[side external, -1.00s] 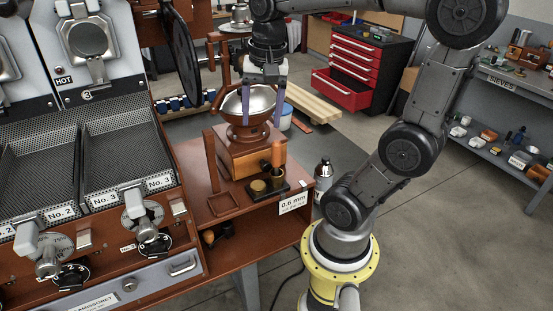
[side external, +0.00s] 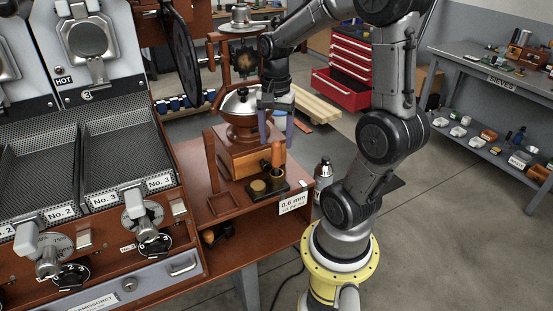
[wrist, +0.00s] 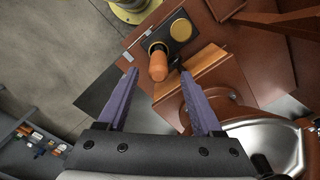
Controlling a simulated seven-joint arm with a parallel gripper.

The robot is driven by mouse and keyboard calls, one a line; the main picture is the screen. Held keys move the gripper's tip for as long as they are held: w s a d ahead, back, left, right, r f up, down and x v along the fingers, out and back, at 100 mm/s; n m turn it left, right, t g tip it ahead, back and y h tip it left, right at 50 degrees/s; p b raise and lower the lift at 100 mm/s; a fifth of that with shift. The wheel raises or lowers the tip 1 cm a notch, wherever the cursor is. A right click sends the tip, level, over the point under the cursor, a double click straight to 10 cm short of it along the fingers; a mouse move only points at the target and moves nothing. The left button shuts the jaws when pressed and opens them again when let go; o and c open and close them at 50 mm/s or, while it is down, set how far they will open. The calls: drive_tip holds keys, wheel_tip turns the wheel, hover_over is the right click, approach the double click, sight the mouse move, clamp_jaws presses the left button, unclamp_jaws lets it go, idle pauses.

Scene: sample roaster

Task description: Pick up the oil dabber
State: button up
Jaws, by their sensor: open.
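The oil dabber (side external: 276,154) has an orange wooden handle and stands upright in a small dark holder (side external: 282,190) on the wooden shelf, in front of the grinder. In the wrist view the dabber's handle (wrist: 158,62) points up toward the camera, just beyond and between the fingertips. My gripper (side external: 276,140) is open, with its two purple fingers pointing down. It is above the dabber, and nothing is held. The dabber's lower end is hidden in its cup.
A brass-coloured round pot (side external: 258,187) sits beside the dabber on the holder. The wooden grinder (side external: 232,160) with its metal bowl (side external: 236,107) stands close behind. A "0.6 mm" label (side external: 294,202) is at the shelf's front edge. Open floor lies to the right.

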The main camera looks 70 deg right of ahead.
sight(277, 166)
drive_tip(key=shift+s+a+f, duration=0.15)
drive_tip(key=shift+f, duration=2.2)
clamp_jaws()
